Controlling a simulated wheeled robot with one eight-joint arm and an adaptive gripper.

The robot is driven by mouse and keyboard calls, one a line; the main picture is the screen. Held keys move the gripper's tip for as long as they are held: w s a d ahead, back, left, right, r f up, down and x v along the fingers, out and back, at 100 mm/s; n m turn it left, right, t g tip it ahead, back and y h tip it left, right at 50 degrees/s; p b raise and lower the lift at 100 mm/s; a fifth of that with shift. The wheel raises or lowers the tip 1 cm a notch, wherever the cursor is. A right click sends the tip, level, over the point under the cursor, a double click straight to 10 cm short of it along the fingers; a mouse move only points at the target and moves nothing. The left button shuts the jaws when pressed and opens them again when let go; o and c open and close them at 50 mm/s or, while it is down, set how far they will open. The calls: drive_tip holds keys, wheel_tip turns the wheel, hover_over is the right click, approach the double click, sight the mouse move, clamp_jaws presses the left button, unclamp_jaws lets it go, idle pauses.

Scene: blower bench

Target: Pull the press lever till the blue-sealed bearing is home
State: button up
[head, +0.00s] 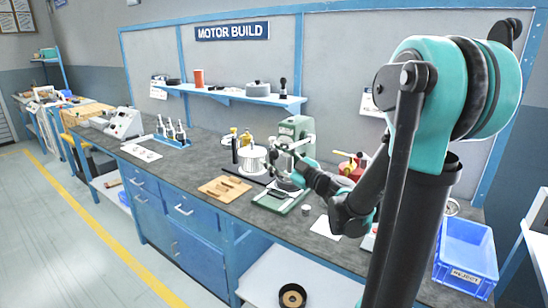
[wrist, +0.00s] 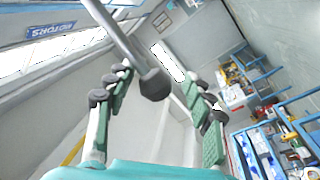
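The press (head: 297,128) is a pale grey-green machine standing on the bench in the head view. My gripper (head: 291,158) is in front of it and hides part of it. In the wrist view, the press lever (wrist: 122,40) is a grey rod ending in a dark round knob. The knob lies in the gap between the green-padded fingers of my gripper (wrist: 155,100). The fingers are spread, with visible room on both sides of the knob. I cannot make out the blue-sealed bearing in either view.
A wooden board (head: 224,188) lies left of the press and a white cylindrical part (head: 252,160) stands behind it. A green tray (head: 276,203) lies in front. A red item (head: 350,168) and a blue bin (head: 466,255) are to the right. A shelf (head: 235,95) hangs behind.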

drive_tip(key=v, duration=1.1)
drive_tip(key=shift+s+d, duration=0.2)
drive_tip(key=shift+d, duration=0.1)
drive_tip(key=shift+f, duration=0.1)
